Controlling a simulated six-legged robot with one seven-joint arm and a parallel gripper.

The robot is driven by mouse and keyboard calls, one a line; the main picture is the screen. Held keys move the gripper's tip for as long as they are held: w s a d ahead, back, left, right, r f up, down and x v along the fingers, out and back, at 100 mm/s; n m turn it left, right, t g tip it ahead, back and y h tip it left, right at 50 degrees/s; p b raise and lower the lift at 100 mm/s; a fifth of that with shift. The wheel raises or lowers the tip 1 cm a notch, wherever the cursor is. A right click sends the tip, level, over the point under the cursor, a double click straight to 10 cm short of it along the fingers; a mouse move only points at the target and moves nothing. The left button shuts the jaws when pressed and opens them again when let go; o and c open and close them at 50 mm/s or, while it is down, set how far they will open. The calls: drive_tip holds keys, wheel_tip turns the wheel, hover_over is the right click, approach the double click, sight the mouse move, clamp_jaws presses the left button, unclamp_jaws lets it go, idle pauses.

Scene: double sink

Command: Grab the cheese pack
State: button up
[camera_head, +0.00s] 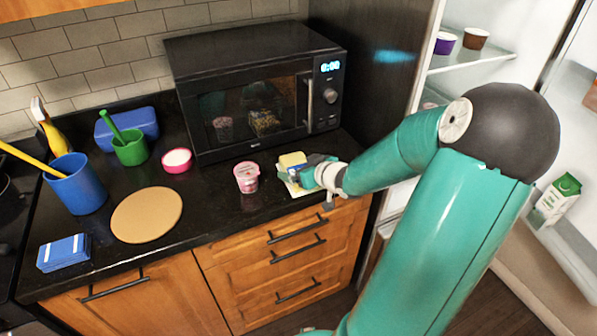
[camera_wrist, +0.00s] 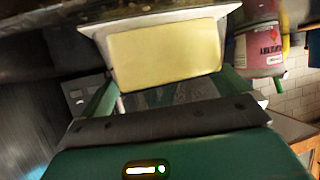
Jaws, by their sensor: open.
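The cheese pack is a yellow block on a white base. In the head view the cheese pack (camera_head: 291,161) lies on the black counter in front of the microwave. In the wrist view the cheese pack (camera_wrist: 166,54) is large and close, right at the jaws. My gripper (camera_head: 308,173) reaches it from the right, low over the counter. In the wrist view my gripper (camera_wrist: 165,85) is open, with a green finger at each side of the pack's near end. I cannot tell whether the fingers touch it.
A pink cup (camera_head: 246,177) stands just left of the pack and also shows in the wrist view (camera_wrist: 258,45). The black microwave (camera_head: 255,90) is close behind. A round tan board (camera_head: 146,214) lies farther left. The counter's front edge is near my gripper.

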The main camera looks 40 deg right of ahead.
drive_tip(key=shift+c, duration=0.2)
drive_tip(key=c, duration=1.3)
drive_tip(key=shift+o, duration=0.2)
